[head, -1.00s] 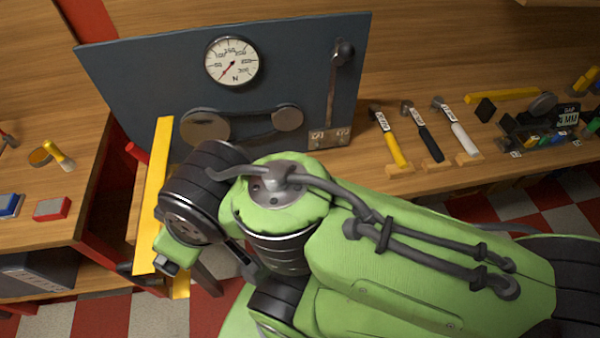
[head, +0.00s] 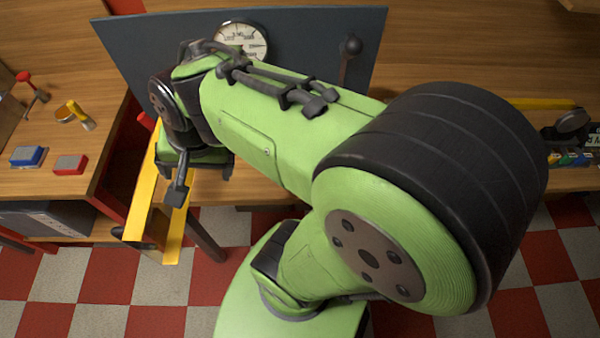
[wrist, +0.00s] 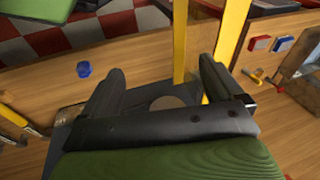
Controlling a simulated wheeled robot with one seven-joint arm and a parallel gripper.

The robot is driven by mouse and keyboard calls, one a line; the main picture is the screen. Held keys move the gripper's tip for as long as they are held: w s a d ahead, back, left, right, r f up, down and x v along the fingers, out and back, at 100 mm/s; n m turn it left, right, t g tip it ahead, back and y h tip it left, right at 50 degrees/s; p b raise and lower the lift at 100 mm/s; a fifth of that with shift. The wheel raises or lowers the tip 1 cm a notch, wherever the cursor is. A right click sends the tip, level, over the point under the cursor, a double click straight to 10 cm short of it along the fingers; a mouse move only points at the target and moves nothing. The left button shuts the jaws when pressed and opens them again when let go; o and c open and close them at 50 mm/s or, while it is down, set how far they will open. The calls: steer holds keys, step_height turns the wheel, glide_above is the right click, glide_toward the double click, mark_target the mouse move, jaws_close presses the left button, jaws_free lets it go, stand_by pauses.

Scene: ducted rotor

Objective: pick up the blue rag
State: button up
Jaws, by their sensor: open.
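No cloth that I can clearly tell as the blue rag shows in either view. In the wrist view a small round blue item (wrist: 83,69) lies on the wooden surface, left of my gripper (wrist: 160,68); it is too small to tell what it is. My gripper is open, with nothing seen between its two dark fingers. In the head view my gripper (head: 178,192) is partly hidden by my wrist and hangs by the yellow bars, in front of the dark panel.
Yellow bars (head: 142,215) stand close to my gripper. A dark panel (head: 300,50) with a gauge (head: 241,42) rises behind my arm. A blue block (head: 27,156) and a red block (head: 70,164) lie on the left bench. Checkered floor shows below.

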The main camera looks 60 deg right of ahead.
steer(key=s+d+f+m+g+p, duration=0.1)
steer(key=d+f+m+g+p, duration=0.35)
steer(key=d+m, duration=1.15)
steer(key=s+d+f+m+p, duration=0.3)
steer(key=s+d+f+m, duration=0.3)
steer(key=m, duration=0.6)
steer(key=shift+g+y, duration=0.3)
steer(key=shift+g, duration=0.15)
steer(key=f, duration=0.3)
steer(key=s+a+f+b, duration=0.1)
steer(key=f, duration=0.6)
steer(key=shift+s+a+b, duration=0.2)
steer(key=shift+s+b, duration=0.1)
steer(key=shift+s, duration=0.1)
steer(key=f, duration=0.6)
steer(key=shift+s+a, duration=0.15)
steer(key=shift+s, duration=0.25)
steer(key=shift+r, duration=0.1)
steer(key=c, duration=1.1)
step_height(320, 180, up, 10)
steer(key=shift+p, duration=0.4)
